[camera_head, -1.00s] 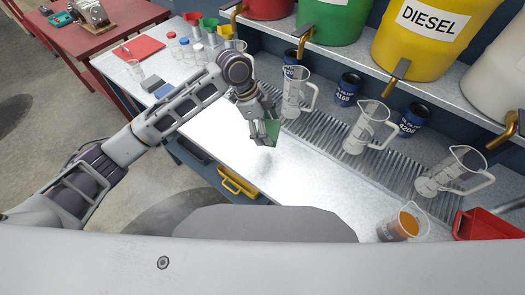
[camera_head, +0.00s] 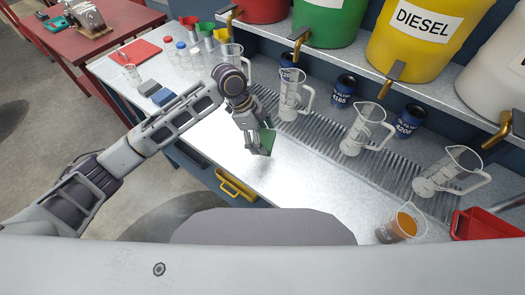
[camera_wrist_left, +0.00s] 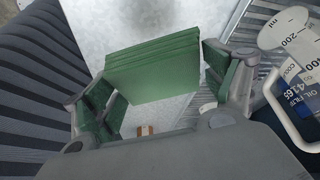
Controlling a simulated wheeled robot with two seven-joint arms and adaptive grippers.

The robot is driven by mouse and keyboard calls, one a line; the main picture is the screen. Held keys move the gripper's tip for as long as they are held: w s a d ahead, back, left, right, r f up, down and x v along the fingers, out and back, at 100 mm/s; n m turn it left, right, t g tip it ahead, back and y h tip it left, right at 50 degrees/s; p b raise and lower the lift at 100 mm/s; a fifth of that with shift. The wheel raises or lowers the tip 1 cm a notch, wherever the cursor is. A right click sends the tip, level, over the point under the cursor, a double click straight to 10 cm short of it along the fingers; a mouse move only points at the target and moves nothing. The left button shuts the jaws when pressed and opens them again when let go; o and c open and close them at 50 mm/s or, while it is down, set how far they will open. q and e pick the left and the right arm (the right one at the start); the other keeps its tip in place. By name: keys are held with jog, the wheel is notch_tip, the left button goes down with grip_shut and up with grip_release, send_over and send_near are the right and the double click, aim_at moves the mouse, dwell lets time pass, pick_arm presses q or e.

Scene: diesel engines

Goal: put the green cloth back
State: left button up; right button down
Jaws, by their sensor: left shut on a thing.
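The green cloth (camera_head: 267,139) is a folded, flat block held in my left gripper (camera_head: 258,148), above the metal bench top (camera_head: 313,178). In the left wrist view the green cloth (camera_wrist_left: 155,69) sits between the two fingers of the left gripper (camera_wrist_left: 165,92), its layered folded edge showing. The gripper is shut on it. A grey folded cloth (camera_head: 149,86) and a blue folded cloth (camera_head: 163,97) lie on the bench further left. My right gripper is not in view.
Clear measuring jugs (camera_head: 366,129) and blue oil filters (camera_head: 343,91) stand along the ribbed strip (camera_head: 330,141). A jug of orange liquid (camera_head: 402,226) and a red tray (camera_head: 485,224) are at the right. Coloured containers (camera_head: 430,32) stand on the shelf. The bench near the gripper is clear.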

pick_arm(q)
jog(key=shift+f, duration=1.35)
jog(key=shift+f, duration=0.15)
jog(key=shift+f, duration=2.35)
jog(key=shift+f, duration=0.1)
jog(key=o, duration=0.9)
jog(key=shift+c, duration=0.2)
jog(key=v, duration=1.2)
